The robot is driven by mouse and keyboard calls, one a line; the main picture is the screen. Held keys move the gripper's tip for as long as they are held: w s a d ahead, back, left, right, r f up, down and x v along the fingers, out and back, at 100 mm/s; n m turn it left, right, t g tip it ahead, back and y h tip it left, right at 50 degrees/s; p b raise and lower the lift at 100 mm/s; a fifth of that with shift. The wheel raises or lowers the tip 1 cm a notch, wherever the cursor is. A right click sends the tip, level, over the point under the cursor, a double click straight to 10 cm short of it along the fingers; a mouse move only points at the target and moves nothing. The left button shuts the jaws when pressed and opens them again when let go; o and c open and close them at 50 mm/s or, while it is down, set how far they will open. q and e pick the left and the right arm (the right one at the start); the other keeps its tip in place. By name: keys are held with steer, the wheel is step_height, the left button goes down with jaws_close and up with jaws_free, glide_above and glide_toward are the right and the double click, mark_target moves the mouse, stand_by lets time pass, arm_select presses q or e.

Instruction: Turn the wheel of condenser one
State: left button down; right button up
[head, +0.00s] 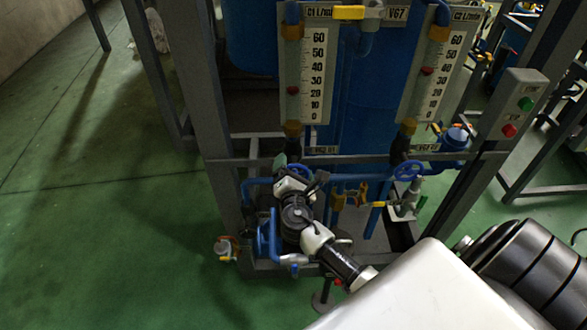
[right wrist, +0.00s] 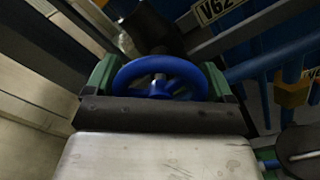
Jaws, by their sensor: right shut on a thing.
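A blue handwheel (right wrist: 160,66) fills the middle of the right wrist view, below the C1 flow gauge (head: 314,75). My right gripper (head: 298,171) reaches it from the front. Its two green fingers (right wrist: 160,80) stand on either side of the wheel's rim and are shut on it. In the head view my own gripper and arm mostly hide this wheel. A second blue handwheel (head: 408,171) sits to the right, below the C2 gauge (head: 437,75). My left gripper is out of view.
Grey frame posts (head: 213,120) and blue tanks surround the valve. Blue pipes and a yellow-brown valve (head: 350,196) are close to my right arm. A box with green and red buttons (head: 512,104) is on the right. Green floor (head: 100,240) is open at left.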

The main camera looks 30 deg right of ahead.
steer(key=shift+f, duration=0.1)
steer(key=o, duration=0.8)
steer(key=shift+c, duration=0.2)
steer(key=b+v, duration=0.2)
steer(key=v, duration=0.9)
steer(key=shift+w, duration=0.1)
steer(key=s+a+f+m+g+y, duration=0.1)
steer(key=s+f+m+g+y, duration=0.2)
steer(key=f, duration=0.8)
steer(key=s+a+f+m+g+y, duration=0.1)
steer(key=s+f+m+g, duration=0.3)
steer(key=f, duration=0.8)
steer(key=s+a+f+g+y, duration=0.1)
steer(key=s+f+g+y, duration=0.3)
steer(key=f, duration=0.7)
steer(key=s+f+m+g, duration=0.1)
steer(key=s+f+m, duration=0.3)
steer(key=s, duration=0.4)
steer(key=s+f+m+g, duration=0.1)
steer(key=s+f+m, duration=0.3)
steer(key=s, duration=0.5)
steer(key=s+f+m+g+y, duration=0.1)
steer(key=s+f+m, duration=0.2)
steer(key=s+f, duration=0.2)
steer(key=s, duration=0.3)
steer(key=shift+s+a+m, duration=0.25)
steer(key=shift+a+m, duration=0.15)
